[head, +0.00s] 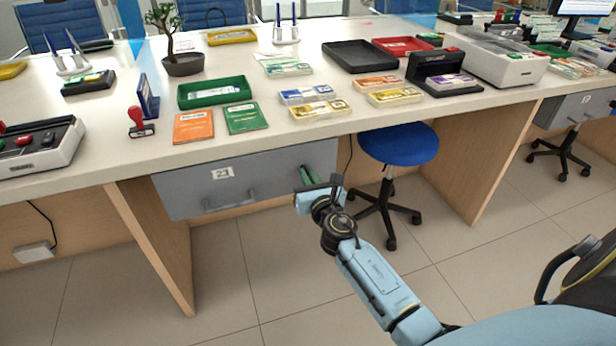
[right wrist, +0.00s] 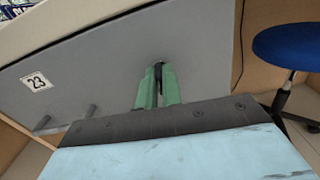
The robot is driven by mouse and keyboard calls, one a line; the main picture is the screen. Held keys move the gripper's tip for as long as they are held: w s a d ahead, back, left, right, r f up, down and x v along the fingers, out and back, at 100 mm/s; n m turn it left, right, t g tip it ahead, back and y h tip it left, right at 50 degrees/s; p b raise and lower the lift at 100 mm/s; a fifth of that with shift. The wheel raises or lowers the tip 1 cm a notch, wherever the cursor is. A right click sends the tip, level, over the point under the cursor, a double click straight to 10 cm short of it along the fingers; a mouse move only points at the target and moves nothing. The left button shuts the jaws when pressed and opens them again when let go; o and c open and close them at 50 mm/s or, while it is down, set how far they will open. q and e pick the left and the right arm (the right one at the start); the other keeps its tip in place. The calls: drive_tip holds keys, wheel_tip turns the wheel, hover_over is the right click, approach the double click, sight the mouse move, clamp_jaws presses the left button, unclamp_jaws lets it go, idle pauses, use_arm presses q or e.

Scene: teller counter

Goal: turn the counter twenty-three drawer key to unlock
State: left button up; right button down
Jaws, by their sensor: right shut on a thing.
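The grey drawer (head: 260,175) under the counter carries a label reading 23 (head: 223,173), and the label also shows in the right wrist view (right wrist: 37,82). The drawer front looks shut, with a bar handle (head: 230,203) below the label. My right gripper (head: 318,177) is at the right part of the drawer front. In the right wrist view its green fingers (right wrist: 158,84) are closed on a small dark key (right wrist: 158,70) at the drawer face. The fingers hide most of the key, and its turn angle cannot be told. My left gripper is not in view.
A blue stool (head: 398,142) stands right of the drawer, close to my right arm. The counter top (head: 200,150) above holds a green tray (head: 212,92), booklets and banknote packs. The floor (head: 260,270) before the drawer is clear.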

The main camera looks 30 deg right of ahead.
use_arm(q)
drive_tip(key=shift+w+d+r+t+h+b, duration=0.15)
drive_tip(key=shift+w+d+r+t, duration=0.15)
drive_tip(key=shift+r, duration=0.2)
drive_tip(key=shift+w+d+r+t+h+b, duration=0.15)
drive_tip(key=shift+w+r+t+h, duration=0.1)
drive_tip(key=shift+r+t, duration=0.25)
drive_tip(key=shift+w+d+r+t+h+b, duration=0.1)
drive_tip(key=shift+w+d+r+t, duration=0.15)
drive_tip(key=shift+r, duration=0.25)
use_arm(e)
drive_tip(key=shift+d+f+m, duration=0.1)
drive_tip(key=shift+m, duration=4.25)
drive_tip(key=shift+d+f+m, duration=0.1)
drive_tip(key=shift+m, duration=4.25)
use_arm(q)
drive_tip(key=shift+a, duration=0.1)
use_arm(e)
drive_tip(key=c, duration=1.6)
unclamp_jaws()
drive_tip(key=shift+o, duration=0.2)
